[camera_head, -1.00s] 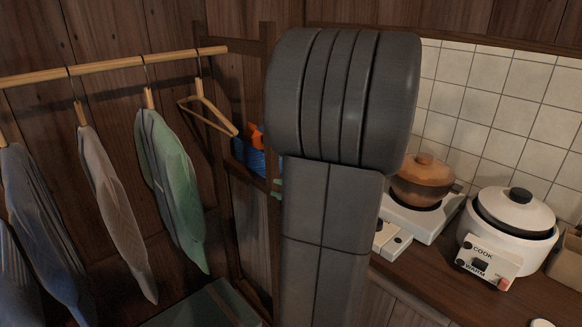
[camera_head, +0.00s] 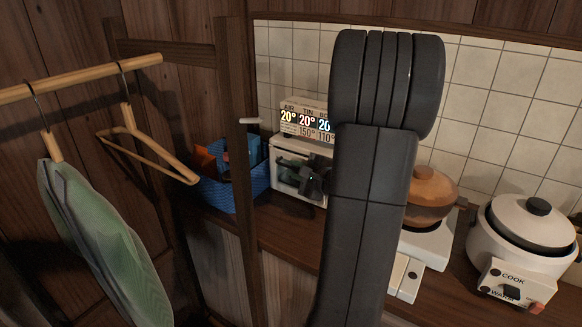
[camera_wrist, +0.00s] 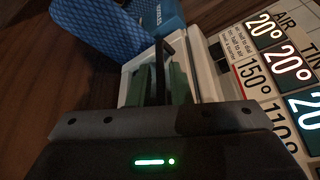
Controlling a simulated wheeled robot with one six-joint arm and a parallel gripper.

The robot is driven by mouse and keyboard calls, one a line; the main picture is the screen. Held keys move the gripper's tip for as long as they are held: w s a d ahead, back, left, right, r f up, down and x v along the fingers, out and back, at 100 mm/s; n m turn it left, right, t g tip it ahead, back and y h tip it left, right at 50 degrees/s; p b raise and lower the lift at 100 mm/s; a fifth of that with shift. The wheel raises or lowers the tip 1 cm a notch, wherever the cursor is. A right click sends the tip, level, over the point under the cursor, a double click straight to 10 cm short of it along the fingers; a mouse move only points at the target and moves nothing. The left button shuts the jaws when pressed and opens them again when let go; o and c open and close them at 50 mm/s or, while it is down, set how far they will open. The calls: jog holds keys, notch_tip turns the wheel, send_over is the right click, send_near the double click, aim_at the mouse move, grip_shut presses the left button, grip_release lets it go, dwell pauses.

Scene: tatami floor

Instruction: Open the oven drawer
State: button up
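The oven (camera_head: 284,152) is a small white box on the wooden counter, partly hidden behind my arm. Its front has a dark window area. My gripper (camera_head: 300,178) is dark and sits right in front of the oven's front, covering part of it.
A lit temperature sign (camera_head: 304,118) stands above the oven. A blue basket (camera_head: 232,188) is left of it. A wooden rack post (camera_head: 237,200) stands in front. A brown pot (camera_head: 430,196) and white rice cooker (camera_head: 520,230) are at right. Hangers and clothes are at left.

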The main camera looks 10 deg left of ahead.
jog(key=shift+x, duration=1.35)
grip_shut()
jog(key=shift+s, duration=0.15)
jog(key=s+a+b, duration=0.5)
jog(key=s, duration=0.8)
jog(key=shift+s+b, duration=0.25)
jog(key=shift+b, duration=0.05)
jog(key=shift+r, duration=0.1)
